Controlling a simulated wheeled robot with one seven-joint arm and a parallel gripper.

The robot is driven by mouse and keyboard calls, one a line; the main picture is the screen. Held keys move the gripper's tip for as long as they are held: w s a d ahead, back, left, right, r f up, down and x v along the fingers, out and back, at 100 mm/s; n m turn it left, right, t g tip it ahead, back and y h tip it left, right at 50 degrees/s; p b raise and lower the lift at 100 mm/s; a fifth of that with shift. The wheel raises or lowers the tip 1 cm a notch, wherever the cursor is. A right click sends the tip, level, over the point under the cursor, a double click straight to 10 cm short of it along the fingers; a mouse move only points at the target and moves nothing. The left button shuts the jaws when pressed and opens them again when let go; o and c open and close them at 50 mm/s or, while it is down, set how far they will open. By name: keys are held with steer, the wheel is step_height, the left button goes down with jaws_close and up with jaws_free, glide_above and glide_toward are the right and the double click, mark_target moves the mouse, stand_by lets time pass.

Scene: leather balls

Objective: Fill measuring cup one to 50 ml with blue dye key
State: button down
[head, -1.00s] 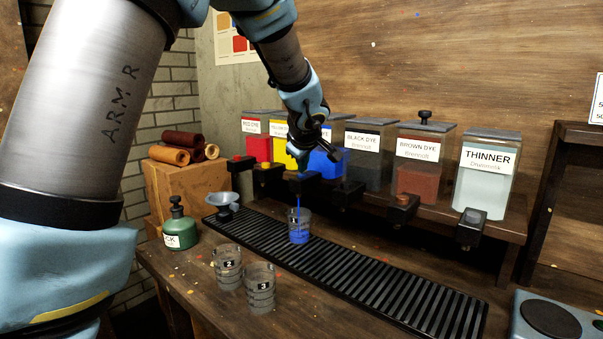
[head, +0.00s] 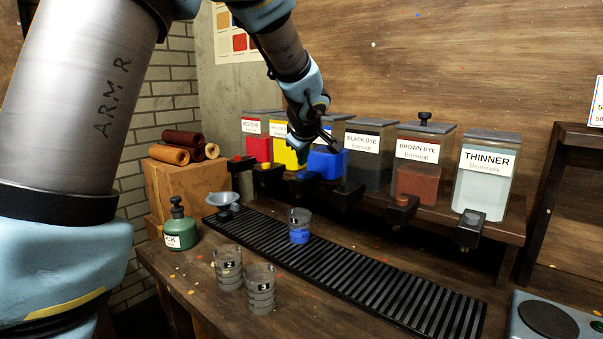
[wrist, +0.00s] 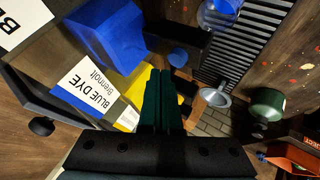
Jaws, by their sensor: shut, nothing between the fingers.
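Measuring cup one (head: 299,216) stands upright on the black drip grate below the blue dye tap, with blue liquid in its lower part. It also shows at the top edge of the wrist view (wrist: 222,8). No stream falls into it. The blue dye tank (head: 327,163) is partly hidden behind my arm; its label (wrist: 88,82) shows in the wrist view. The blue dye key (wrist: 178,57) sits on the dark tap block, just beyond my fingertips. My gripper (head: 302,164) is shut and empty, just above the key; a small gap seems to separate them.
Red (head: 257,146), yellow, black (head: 366,160), brown (head: 418,170) and thinner (head: 484,185) tanks line the shelf, with taps jutting out. Cups two (head: 228,268) and three (head: 260,290) stand on the bench in front of the grate (head: 390,283). A green bottle (head: 180,230) stands left.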

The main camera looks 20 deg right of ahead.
mark_target(303, 174)
steer(key=shift+r+p, duration=1.05)
steer(key=shift+r, duration=1.35)
stand_by(0.3)
steer(key=s+a+f+m+g+y, duration=0.15)
steer(key=a+f, duration=0.35)
steer(key=a, duration=0.6)
steer(key=s+a+f+m+g+y, duration=0.15)
steer(key=a+f, duration=0.25)
steer(key=a, duration=0.7)
steer(key=s+a+f+m+g, duration=0.1)
steer(key=s+a+f+g, duration=0.1)
steer(key=s+a+f, duration=0.2)
steer(key=s+a+f+m+g, duration=0.2)
steer(key=s+a+f, duration=0.2)
steer(key=s+a, duration=0.6)
steer(key=shift+a, duration=0.85)
